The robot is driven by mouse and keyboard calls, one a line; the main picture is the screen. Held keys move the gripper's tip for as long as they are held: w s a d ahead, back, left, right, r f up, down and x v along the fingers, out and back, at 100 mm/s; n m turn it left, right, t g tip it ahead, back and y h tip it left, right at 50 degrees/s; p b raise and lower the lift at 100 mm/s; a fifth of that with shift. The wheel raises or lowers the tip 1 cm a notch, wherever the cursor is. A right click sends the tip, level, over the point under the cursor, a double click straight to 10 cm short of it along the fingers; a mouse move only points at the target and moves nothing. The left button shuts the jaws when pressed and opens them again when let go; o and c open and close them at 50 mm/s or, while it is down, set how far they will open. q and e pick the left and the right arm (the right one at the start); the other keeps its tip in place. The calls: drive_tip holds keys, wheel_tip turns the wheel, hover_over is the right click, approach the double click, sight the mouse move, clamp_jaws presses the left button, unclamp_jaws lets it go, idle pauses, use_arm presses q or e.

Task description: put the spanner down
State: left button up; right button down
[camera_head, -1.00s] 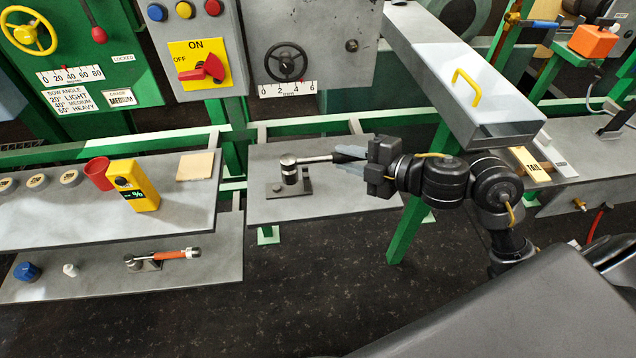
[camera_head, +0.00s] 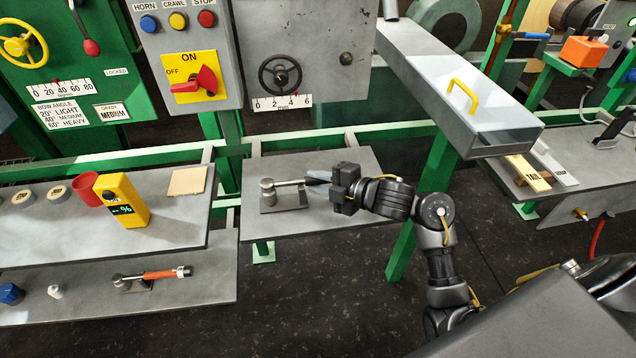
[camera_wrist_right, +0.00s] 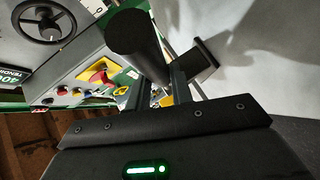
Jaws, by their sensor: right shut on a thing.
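The spanner (camera_head: 290,184) has a thick upright metal head and a silver handle pointing right. It is over the middle shelf, with its head at the left part of a dark flat plate (camera_head: 285,204). I cannot tell whether the head touches the plate. My right gripper (camera_head: 318,178) comes from the right and is shut on the handle's right end. In the right wrist view a large dark cylinder (camera_wrist_right: 140,42), seemingly part of the spanner, rises by the fingers of my right gripper (camera_wrist_right: 158,94). My left gripper is not in view.
The middle shelf (camera_head: 360,220) is otherwise bare. An orange-handled tool (camera_head: 165,274) lies on the lower left shelf. A yellow meter (camera_head: 122,202) and red cup (camera_head: 87,189) stand on the upper left shelf. A grey beam with a yellow handle (camera_head: 463,94) overhangs at the right.

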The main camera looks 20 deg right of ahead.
drive_tip(key=shift+f, duration=0.25)
drive_tip(key=c, duration=1.2)
unclamp_jaws()
drive_tip(key=shift+c, duration=0.2)
drive_tip(key=shift+s+d+r, duration=0.1)
drive_tip(key=shift+s+r, duration=0.05)
drive_tip(key=shift+r, duration=0.2)
drive_tip(key=v, duration=1.1)
drive_tip(key=shift+s+d+p, duration=0.2)
drive_tip(key=shift+s+p, duration=0.05)
drive_tip(key=shift+p, duration=0.05)
drive_tip(key=shift+r, duration=0.1)
